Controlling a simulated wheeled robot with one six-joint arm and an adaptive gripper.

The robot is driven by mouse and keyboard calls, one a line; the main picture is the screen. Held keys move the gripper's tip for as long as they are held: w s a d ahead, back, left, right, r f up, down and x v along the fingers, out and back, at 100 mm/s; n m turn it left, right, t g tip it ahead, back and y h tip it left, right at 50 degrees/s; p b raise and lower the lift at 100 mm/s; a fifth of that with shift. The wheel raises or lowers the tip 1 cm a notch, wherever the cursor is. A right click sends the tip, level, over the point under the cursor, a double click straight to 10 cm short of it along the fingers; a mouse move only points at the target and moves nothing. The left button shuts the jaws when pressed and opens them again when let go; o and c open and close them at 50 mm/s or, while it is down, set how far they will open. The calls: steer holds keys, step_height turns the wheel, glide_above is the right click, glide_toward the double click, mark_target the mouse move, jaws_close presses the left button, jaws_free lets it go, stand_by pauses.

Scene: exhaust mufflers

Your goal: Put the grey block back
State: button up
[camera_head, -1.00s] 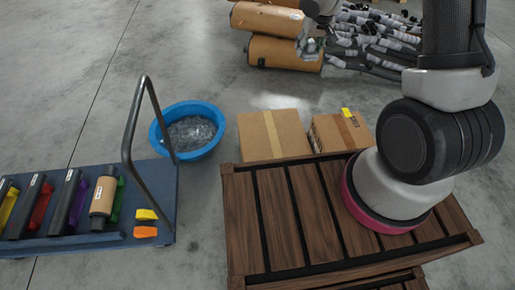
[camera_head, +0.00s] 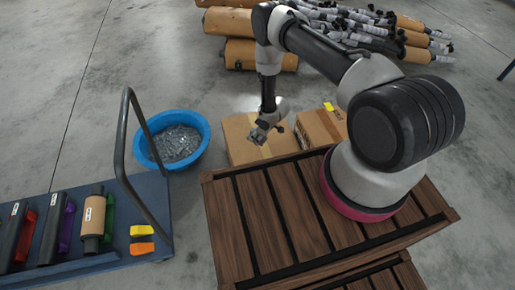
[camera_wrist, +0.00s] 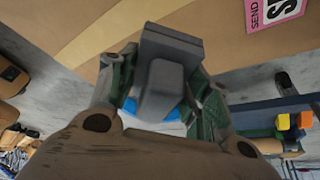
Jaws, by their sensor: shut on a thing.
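My gripper (camera_head: 262,132) hangs above the cardboard boxes just behind the slatted wooden platform. It is shut on a grey block (camera_wrist: 162,92), which shows between the fingers in the wrist view. In the head view the block is too small to make out clearly. A blue tub (camera_head: 139,151) of grey pieces (camera_head: 178,142) stands on the floor left of my gripper. A dark blue cart (camera_head: 150,190) stands at the left, with a yellow block (camera_head: 140,231) and an orange block (camera_head: 142,248) side by side near its right end.
Several mufflers, including a tan one (camera_head: 94,217), lie on the cart beside its tall handle (camera_head: 127,125). Two cardboard boxes (camera_head: 238,132) stand behind the wooden platform (camera_head: 290,205). More mufflers (camera_head: 262,55) are piled at the back. Open floor lies around the tub.

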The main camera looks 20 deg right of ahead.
mark_target(256, 148)
step_height(256, 148, down, 8)
stand_by(0.4)
steer(key=shift+f, duration=0.15)
steer(key=o, duration=1.2)
steer(key=shift+o, duration=0.2)
